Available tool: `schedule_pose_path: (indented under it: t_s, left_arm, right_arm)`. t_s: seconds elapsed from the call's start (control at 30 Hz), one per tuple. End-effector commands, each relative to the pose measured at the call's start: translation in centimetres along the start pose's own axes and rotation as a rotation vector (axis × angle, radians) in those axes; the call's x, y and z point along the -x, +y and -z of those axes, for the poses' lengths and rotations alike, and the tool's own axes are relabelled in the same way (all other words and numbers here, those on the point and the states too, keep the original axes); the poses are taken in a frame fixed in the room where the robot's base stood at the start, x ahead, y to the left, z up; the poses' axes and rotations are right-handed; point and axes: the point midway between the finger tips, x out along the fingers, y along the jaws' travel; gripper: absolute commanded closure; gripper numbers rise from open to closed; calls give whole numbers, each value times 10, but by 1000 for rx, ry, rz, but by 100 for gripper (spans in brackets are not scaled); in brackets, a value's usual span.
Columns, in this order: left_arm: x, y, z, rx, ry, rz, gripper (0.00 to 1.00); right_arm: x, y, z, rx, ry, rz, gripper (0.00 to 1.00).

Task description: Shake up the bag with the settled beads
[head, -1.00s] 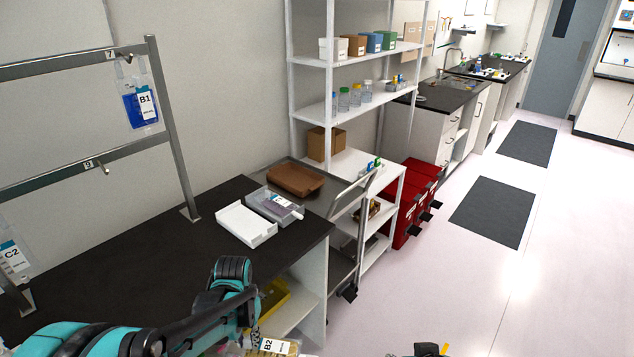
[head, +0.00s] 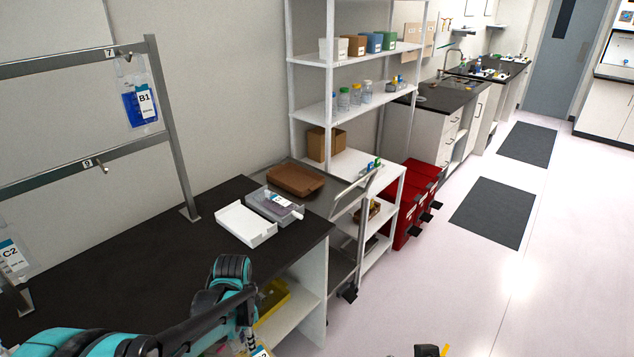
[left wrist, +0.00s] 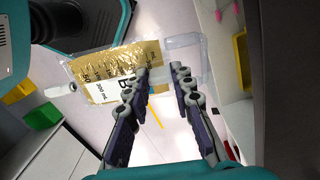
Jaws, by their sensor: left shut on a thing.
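My left gripper (left wrist: 164,72) is shut on a clear bag (left wrist: 182,48) with a white label and golden-yellow contents. The yellow fills the label side of the bag, and the other end is clear. I cannot make out single beads. The gripper holds the bag in the air over the floor, beside the bench. In the head view only a corner of its label (head: 261,353) shows at the bottom edge, below my left arm. A blue-filled bag B1 (head: 139,108) hangs on the metal rack at upper left. A bag labelled C2 (head: 12,258) hangs at the left edge.
The black bench (head: 130,255) is mostly clear. A white tray (head: 246,225) and a grey tray (head: 272,203) with a labelled bag stand at its right end. Below is an open shelf with a yellow bin (head: 272,298). A cart (head: 345,225) and white shelving stand beyond.

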Motion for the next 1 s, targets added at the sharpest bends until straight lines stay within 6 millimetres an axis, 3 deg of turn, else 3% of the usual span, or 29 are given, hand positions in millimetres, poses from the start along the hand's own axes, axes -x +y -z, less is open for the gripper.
schedule_pose_path:
  t_s: [0.5, 0.63, 0.83, 1.0]
  left_arm:
    - [0, 0, 0, 837, 4, 3, 100]
    - [-2, 0, 0, 899, 4, 3, 100]
    - [-32, -1, 2, 899, 5, 3, 100]
    - [-38, -1, 1, 898, 5, 3, 100]
  right_arm:
    - [-3, 0, -2, 0, 0, 0, 60]
    - [-3, 0, -2, 0, 0, 0, 60]
    - [-3, 0, -2, 0, 0, 0, 60]
    - [-3, 0, -2, 0, 0, 0, 60]
